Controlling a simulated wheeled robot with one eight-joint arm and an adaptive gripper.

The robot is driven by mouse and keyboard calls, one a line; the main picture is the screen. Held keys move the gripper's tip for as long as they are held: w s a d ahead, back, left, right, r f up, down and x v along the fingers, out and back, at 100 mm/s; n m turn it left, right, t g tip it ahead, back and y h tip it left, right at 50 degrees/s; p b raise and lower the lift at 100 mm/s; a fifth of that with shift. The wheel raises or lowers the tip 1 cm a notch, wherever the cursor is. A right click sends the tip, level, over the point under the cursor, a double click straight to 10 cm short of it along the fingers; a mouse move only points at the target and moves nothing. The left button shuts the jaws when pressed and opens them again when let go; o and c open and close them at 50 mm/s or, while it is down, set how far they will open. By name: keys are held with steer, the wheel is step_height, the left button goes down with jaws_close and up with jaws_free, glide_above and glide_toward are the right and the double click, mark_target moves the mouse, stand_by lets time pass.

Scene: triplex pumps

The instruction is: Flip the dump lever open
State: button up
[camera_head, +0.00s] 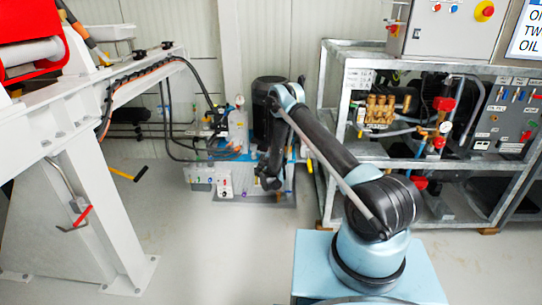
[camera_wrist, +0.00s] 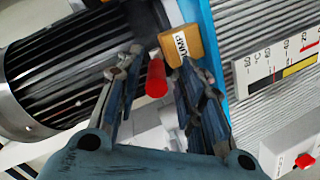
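In the wrist view, a red lever handle (camera_wrist: 157,78) sticks out beside a brass-coloured block (camera_wrist: 181,46) with a label that appears to end in "UMP". My gripper (camera_wrist: 158,60) is open, its two dark fingers on either side of the red handle. I see a gap on both sides of the handle; whether a finger touches it is hard to tell. In the head view, my gripper (camera_head: 268,182) hangs low at the front of the pump unit (camera_head: 225,182). The lever is too small or hidden there to make out.
In the wrist view, a ribbed black motor (camera_wrist: 75,75) lies close on the left and a gauge scale (camera_wrist: 285,62) on the right. In the head view, a metal pump rack (camera_head: 330,110) stands right and a white frame (camera_head: 75,210) left. The floor between is clear.

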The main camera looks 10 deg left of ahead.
steer(key=shift+w+f, duration=0.1)
steer(key=shift+w, duration=0.25)
steer(key=shift+d, duration=0.1)
steer(key=shift+w+d, duration=0.1)
steer(key=shift+d, duration=0.1)
jaws_close()
steer(key=shift+a, duration=0.1)
steer(key=shift+a, duration=0.1)
